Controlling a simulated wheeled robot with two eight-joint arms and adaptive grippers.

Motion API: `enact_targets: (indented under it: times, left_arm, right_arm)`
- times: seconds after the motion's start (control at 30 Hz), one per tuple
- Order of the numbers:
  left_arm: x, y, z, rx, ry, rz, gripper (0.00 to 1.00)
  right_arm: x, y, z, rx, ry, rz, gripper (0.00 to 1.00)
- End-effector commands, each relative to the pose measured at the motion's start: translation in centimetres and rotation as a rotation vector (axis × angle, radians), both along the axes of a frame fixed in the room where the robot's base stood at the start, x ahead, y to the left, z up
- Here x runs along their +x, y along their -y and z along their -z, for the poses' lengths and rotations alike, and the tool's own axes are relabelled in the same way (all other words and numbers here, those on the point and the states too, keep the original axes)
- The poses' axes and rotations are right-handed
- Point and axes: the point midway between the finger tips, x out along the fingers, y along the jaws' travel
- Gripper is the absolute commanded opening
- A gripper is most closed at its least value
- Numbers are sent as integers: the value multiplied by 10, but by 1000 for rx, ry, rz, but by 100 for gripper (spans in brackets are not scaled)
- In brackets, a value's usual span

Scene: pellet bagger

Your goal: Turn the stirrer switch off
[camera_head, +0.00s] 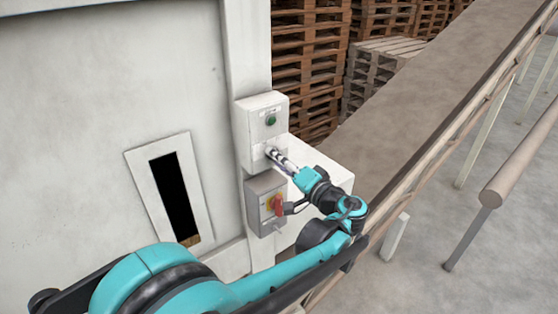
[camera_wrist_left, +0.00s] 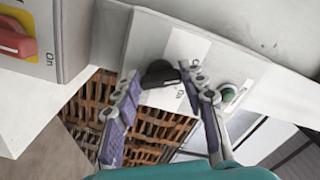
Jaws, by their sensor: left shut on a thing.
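A pale control box (camera_head: 243,130) is mounted on the machine's post. A black switch knob (camera_wrist_left: 160,74) sticks out of its lower front in the left wrist view, with a white label (camera_wrist_left: 185,48) around it; only "On" is readable. My left gripper (camera_head: 273,154) reaches the box from the right, and its fingers hide the knob in the head view. In the left wrist view my left gripper (camera_wrist_left: 160,71) has its fingertips on either side of the knob, shut on it. My right gripper is out of view.
A green button (camera_head: 271,120) sits above the knob. Below is a grey box with a red rotary handle (camera_head: 278,204) on a yellow plate, close under my gripper. A conveyor (camera_head: 415,110) slopes up at the right; wooden pallets (camera_head: 385,70) stand behind.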

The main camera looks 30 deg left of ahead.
Motion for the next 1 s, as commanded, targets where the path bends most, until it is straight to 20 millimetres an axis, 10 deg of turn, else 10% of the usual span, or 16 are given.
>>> enact_targets:
  times: [0.1, 0.47, 1.0]
  left_arm:
    - [-1, 0, 2, -6, 0, -2, 62]
    - [-2, 4, 1, -2, -1, 0, 62]
    - [-40, 98, 1, -4, -1, 3, 62]
  right_arm:
    - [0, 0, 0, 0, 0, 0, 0]
    - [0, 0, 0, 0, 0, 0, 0]
    - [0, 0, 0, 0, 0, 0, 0]
